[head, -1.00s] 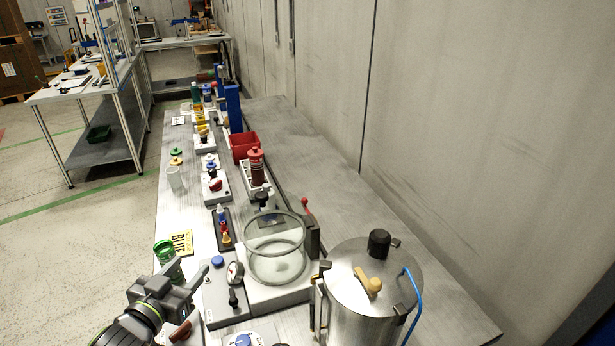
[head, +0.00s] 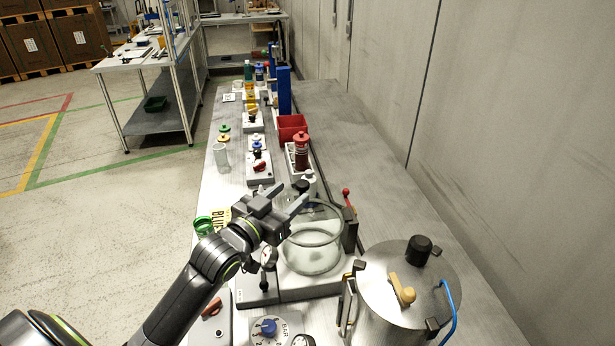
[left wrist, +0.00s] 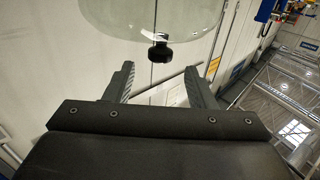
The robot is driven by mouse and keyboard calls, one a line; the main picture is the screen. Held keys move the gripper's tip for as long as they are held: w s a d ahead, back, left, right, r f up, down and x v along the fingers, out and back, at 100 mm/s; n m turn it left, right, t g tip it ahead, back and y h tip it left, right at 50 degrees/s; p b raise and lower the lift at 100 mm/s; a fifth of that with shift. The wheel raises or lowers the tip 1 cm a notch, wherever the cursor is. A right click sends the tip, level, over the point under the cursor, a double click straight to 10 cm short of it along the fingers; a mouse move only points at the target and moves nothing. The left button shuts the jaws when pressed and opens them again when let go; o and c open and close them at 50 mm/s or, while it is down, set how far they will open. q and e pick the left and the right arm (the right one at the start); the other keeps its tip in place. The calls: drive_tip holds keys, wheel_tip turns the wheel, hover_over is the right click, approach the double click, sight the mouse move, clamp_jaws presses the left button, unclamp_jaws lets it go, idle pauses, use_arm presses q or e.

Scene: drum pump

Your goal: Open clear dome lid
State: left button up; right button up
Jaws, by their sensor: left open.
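The clear dome lid (head: 312,240) stands on a pale base beside the steel pot, with its round glass wall seen from above. In the left wrist view the glass dome (left wrist: 150,14) fills the top, with a black knob (left wrist: 160,48) on it. My left gripper (head: 291,197) is open and empty at the dome's upper left in the head view, and overlaps part of it. In the left wrist view the two fingers (left wrist: 160,80) are spread, and the knob lies beyond their tips, between them and apart from both. My right gripper is not in view.
A steel pot (head: 375,300) with a wooden handle and blue hose stands right of the dome. A red-knobbed lever (head: 346,198) is by the dome's right side. Bottles and a red bin (head: 292,127) are farther back.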

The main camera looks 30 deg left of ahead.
use_arm(q)
drive_tip(key=w, duration=0.5)
drive_tip(key=w+d+p, duration=0.1)
drive_tip(key=w, duration=0.1)
drive_tip(key=shift+w, duration=0.25)
clamp_jaws()
